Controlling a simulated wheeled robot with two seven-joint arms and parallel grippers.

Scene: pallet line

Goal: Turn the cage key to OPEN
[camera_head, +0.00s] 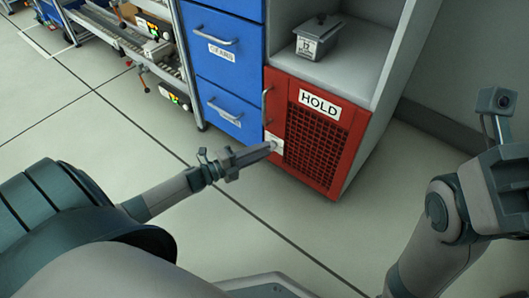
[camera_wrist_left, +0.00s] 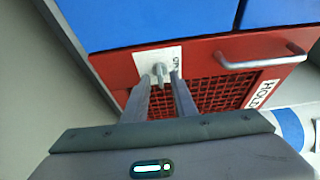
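The red cage door (camera_head: 332,158) has a dark mesh and a HOLD label. A white key plate (camera_head: 274,142) sits at its left edge, mostly covered by my left gripper (camera_head: 270,147) in the head view. In the left wrist view, the grey key (camera_wrist_left: 160,71) stands out from the white plate (camera_wrist_left: 146,59). My left gripper (camera_wrist_left: 161,78) is open, with its fingertips on either side of the key and a small gap showing. Lettering on the plate is only partly readable. My right gripper's fingers are out of view.
A door handle (camera_head: 266,106) stands out just above the plate. Blue drawers (camera_head: 222,63) are left of the cage. A grey lidded canister (camera_head: 317,39) stands on the shelf above. A wheeled rack (camera_head: 130,35) is farther left. The floor in front is clear.

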